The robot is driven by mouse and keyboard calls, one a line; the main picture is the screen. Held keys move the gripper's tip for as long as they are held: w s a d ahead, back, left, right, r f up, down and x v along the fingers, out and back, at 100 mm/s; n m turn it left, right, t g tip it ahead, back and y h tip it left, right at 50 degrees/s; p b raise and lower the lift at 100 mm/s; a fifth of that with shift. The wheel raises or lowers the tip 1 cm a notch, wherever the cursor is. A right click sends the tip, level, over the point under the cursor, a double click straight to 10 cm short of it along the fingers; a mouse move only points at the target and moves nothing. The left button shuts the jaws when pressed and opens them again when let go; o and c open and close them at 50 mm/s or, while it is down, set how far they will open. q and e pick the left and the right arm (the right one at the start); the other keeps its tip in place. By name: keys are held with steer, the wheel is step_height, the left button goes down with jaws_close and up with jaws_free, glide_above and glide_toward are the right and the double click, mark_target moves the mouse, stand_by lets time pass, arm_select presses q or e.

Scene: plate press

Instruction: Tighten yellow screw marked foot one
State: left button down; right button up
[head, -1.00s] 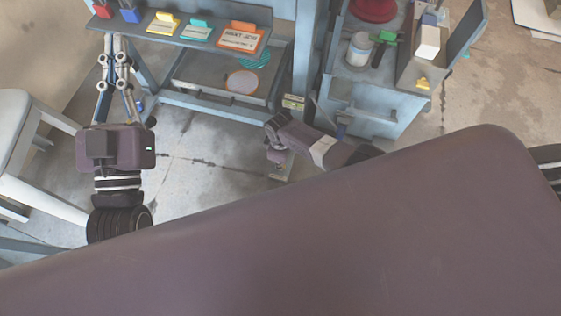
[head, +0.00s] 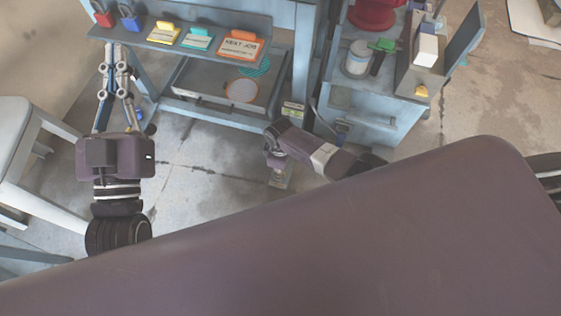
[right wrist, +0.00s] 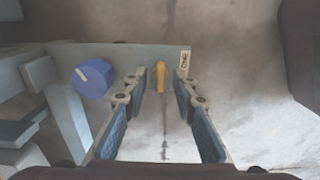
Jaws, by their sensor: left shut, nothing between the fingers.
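The yellow screw (right wrist: 160,77) shows in the right wrist view, upright in the picture beside a small label (right wrist: 185,62) whose print is too small to read surely. My right gripper (right wrist: 157,82) is open. Its two blue-padded fingers stand on either side of the screw in the picture, with clear gaps; I cannot tell the depth between them. In the head view my right gripper (head: 279,176) is small and mostly hidden under its wrist, low by the press's leg. My left gripper (head: 118,47) is shut and empty, below the shelf's left end.
A blue knob (right wrist: 92,79) with a pale pointer sits left of the screw. The shelf (head: 150,40) carries coloured cards and locks. A cabinet (head: 372,115) with a red part and a jar stands right. A white stool (head: 20,130) stands left. Floor between is bare.

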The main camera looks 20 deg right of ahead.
step_height(320, 180, up, 11)
steer(key=shift+r, duration=0.2)
stand_by(0.5)
stand_by(0.4)
